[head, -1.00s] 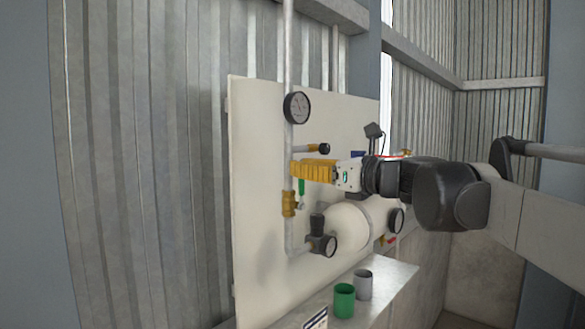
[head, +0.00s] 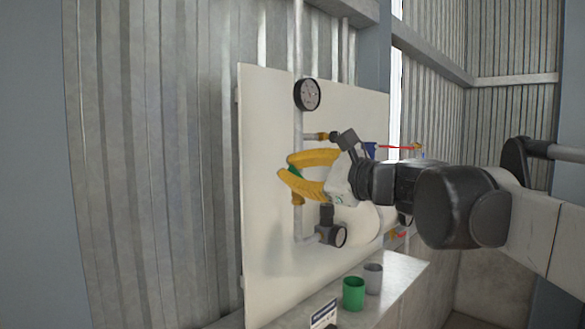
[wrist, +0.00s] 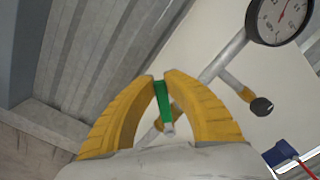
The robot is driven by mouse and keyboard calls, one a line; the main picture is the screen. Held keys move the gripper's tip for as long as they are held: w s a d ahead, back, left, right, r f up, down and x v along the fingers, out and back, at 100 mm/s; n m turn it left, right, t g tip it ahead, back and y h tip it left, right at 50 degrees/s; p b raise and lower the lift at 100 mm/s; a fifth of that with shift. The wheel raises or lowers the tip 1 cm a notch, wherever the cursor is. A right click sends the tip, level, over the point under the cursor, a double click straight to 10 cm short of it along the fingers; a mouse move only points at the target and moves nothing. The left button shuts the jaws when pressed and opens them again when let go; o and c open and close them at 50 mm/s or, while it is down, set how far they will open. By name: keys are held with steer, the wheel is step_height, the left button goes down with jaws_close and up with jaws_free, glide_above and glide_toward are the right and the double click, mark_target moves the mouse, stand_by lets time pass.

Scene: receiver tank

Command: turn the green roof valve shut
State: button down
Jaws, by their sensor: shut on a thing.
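The green valve handle (head: 295,171) shows between my gripper's yellow fingers, in front of the upright pipe on the white panel. Its brass body (head: 297,200) is just below, mostly covered by the lower finger. My gripper (head: 286,167) comes in from the right, tilted, with its fingers around the handle. In the wrist view my gripper (wrist: 161,80) is shut on the green handle (wrist: 163,101), which lies between the fingertips. The pipe joint behind the fingers is partly hidden.
A black-ended brass fitting (head: 333,137) sticks out close above my fingers. A red lever (head: 397,147) is to the right. Green (head: 353,293) and grey (head: 373,278) cups stand on the ledge.

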step_height(320, 180, down, 6)
steer(key=s+a+n+b, duration=0.1)
steer(key=n+b, duration=0.2)
steer(key=n, duration=0.6)
steer(key=shift+s+a+b, duration=0.3)
steer(key=shift+s+a, duration=0.05)
steer(key=shift+f, duration=0.1)
steer(key=c, duration=1.4)
jaws_free()
steer(key=shift+d, duration=0.1)
steer(key=v, duration=1.2)
